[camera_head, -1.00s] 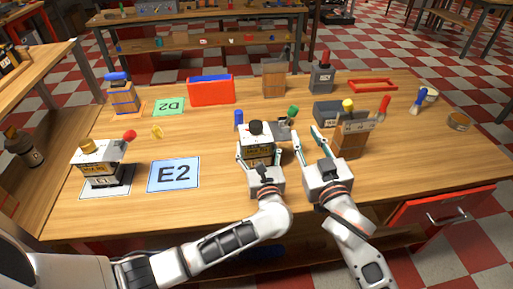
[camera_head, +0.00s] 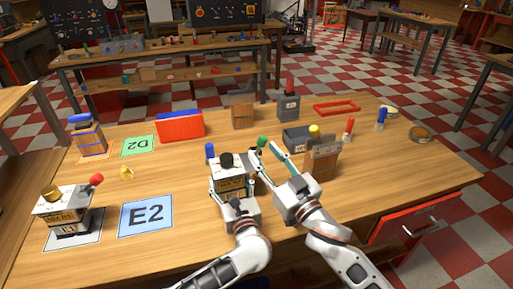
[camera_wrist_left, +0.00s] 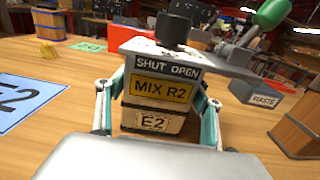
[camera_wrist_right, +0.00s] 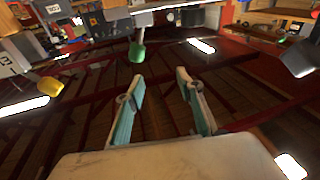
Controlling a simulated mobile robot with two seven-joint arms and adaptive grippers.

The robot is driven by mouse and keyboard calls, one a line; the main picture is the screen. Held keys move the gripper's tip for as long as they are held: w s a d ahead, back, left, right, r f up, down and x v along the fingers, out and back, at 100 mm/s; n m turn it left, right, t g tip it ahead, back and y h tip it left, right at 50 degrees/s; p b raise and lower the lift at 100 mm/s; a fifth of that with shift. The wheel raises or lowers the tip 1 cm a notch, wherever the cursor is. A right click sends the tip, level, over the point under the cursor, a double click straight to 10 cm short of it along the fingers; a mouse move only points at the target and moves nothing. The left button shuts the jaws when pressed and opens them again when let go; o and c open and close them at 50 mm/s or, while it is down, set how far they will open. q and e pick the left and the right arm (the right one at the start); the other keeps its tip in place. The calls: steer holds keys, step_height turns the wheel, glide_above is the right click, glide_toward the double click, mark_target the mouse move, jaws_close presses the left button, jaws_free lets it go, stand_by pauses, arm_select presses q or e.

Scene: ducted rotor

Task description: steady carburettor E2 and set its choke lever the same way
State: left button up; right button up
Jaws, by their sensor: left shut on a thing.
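Carburettor E2 (camera_head: 232,188) stands on the wooden bench, with a black cap on top. In the left wrist view its front (camera_wrist_left: 155,100) reads "SHUT OPEN", "MIX R2" and "E2". Its choke lever, with a green knob (camera_wrist_left: 271,13), sticks up at the right; the green knob also shows in the head view (camera_head: 262,142). My left gripper (camera_head: 232,191) is shut on the carburettor's body, one finger on each side. My right gripper (camera_head: 267,148) is open and empty, fingertips close to the green knob. The right wrist view shows the knob (camera_wrist_right: 137,52) beyond the fingers, apart from them.
Carburettor E1 (camera_head: 64,212), with a red knob (camera_head: 96,179), stands at the left. A blue E2 mat (camera_head: 146,215) lies bare between them. A wooden box (camera_head: 322,160) and a grey box (camera_head: 298,138) stand close right of my right gripper. A red-and-blue bin (camera_head: 180,126) stands behind.

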steer(key=w+n+g+y, duration=0.1)
steer(key=y, duration=0.1)
steer(key=n+g+y, duration=0.2)
steer(key=g+y, duration=0.2)
steer(key=g, duration=0.5)
glide_toward(263, 141)
steer(key=x, duration=0.7)
steer(key=w+f+x, duration=0.1)
steer(key=x, duration=0.2)
steer(key=shift+w+a, duration=0.1)
steer(key=shift+w, duration=0.05)
jaws_close()
